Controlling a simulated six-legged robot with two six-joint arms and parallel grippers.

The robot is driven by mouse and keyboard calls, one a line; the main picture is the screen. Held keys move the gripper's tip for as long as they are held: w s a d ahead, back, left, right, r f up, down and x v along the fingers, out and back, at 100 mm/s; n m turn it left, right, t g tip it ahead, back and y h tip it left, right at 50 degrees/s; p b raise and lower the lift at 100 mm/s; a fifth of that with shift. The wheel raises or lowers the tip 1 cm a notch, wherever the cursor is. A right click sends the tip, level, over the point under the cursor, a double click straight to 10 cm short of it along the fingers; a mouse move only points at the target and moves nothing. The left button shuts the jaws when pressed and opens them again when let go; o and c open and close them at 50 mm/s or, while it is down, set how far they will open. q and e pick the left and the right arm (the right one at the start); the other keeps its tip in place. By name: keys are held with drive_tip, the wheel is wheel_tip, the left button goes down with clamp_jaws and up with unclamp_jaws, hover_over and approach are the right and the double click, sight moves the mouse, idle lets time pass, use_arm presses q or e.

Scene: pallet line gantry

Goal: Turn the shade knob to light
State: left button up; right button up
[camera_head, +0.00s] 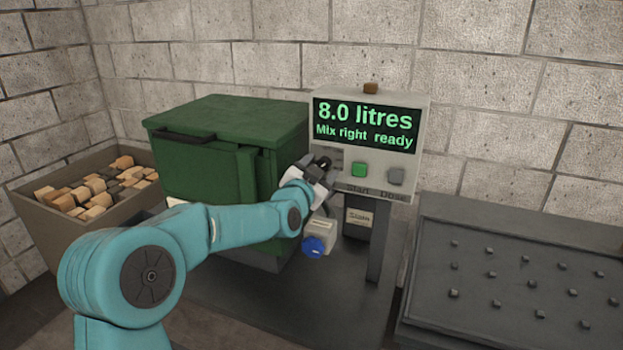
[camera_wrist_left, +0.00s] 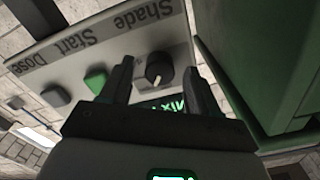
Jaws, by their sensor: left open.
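In the head view my left gripper (camera_head: 324,161) is at the left part of the control panel (camera_head: 425,113) and hides the knob. My right gripper is not in view.
A green Start button (camera_head: 358,169) and grey Dose button (camera_head: 396,176) sit right of the gripper. The display (camera_head: 366,124) reads "8.0 litres, Mix right ready". A green lidded bin (camera_head: 225,115) stands close left. A blue-capped container (camera_head: 318,240) is below.

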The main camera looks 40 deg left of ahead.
use_arm(q)
drive_tip(key=b+v, duration=0.2)
drive_tip(key=v, duration=1.4)
drive_tip(key=w+d+f+m+g+h+p, duration=0.1)
drive_tip(key=d+f+g+h+p, duration=0.2)
drive_tip(key=f, duration=0.4)
drive_tip(key=w+d+f+g+p, duration=0.1)
drive_tip(key=d+f+p, duration=0.1)
drive_tip(key=d+f, duration=0.45)
drive_tip(key=d+f+m+g+h+p, duration=0.1)
drive_tip(key=d+f+g+h+p, duration=0.15)
drive_tip(key=f, duration=0.55)
drive_tip(key=s+d+f+n+g+h+p, duration=0.1)
drive_tip(key=s+d+f+n+g, duration=0.1)
drive_tip(key=s+f, duration=0.4)
drive_tip(key=s+d+f+n+g+h+p, duration=0.1)
drive_tip(key=s+d+f+n+g, duration=0.1)
drive_tip(key=s+d+f+g, duration=0.3)
drive_tip(key=s+d+f+n+g+h+p, duration=0.1)
drive_tip(key=s+d+f+n+g, duration=0.2)
drive_tip(key=s, duration=0.9)
drive_tip(key=d+x, duration=0.1)
drive_tip(key=x, duration=0.3)
drive_tip(key=shift+s, duration=0.2)
